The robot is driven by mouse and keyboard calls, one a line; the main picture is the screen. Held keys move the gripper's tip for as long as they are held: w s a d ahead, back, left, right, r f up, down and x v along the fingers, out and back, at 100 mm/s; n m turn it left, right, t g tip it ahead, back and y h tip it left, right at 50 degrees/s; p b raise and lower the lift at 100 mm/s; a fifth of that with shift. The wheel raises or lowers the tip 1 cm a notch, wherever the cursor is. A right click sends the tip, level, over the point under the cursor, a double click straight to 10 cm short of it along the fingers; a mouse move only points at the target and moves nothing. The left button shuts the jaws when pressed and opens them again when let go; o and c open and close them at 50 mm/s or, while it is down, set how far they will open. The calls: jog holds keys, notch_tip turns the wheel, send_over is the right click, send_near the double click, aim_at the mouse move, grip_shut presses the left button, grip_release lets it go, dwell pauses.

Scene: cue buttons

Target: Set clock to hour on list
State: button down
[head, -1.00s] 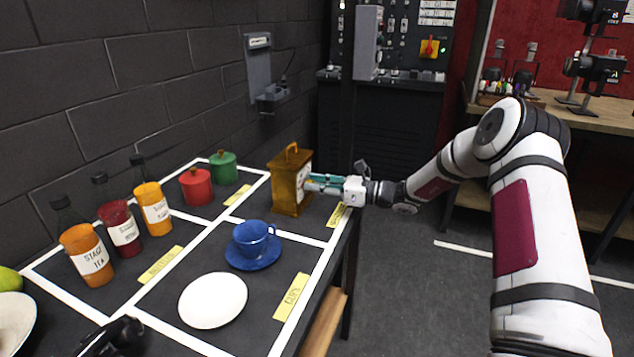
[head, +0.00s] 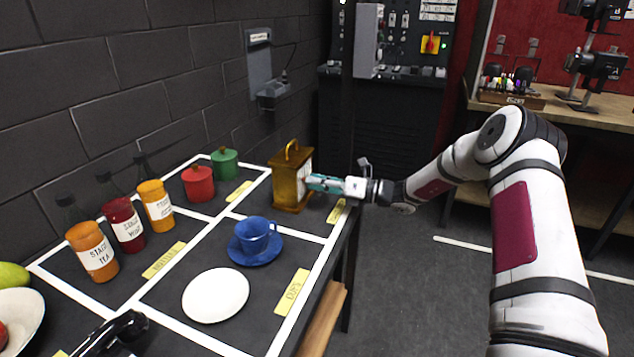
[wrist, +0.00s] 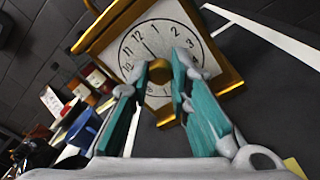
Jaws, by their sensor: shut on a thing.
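The clock (head: 287,188) is a golden-brown case with a top handle, standing upright at the far end of the black table. Its white face (wrist: 150,40) with black numerals fills the top of the wrist view, tilted there. My gripper (head: 311,182) reaches in from the right at the face. In the wrist view its teal fingers (wrist: 168,64) close together in front of the middle of the face. They are shut on a small part of the clock, which they hide. A dark hand points toward the upper numerals. No list is readable in either view.
A blue cup (head: 253,236) on a saucer, a white plate (head: 215,295), red (head: 198,184) and green (head: 224,164) canisters and several labelled bottles stand on the taped table. Floor right of the table is clear.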

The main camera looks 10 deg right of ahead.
jog(key=shift+f, duration=0.1)
jog(key=c, duration=1.5)
grip_release()
jog(key=shift+o, duration=0.2)
jog(key=shift+d, duration=0.1)
jog(key=v, duration=1.2)
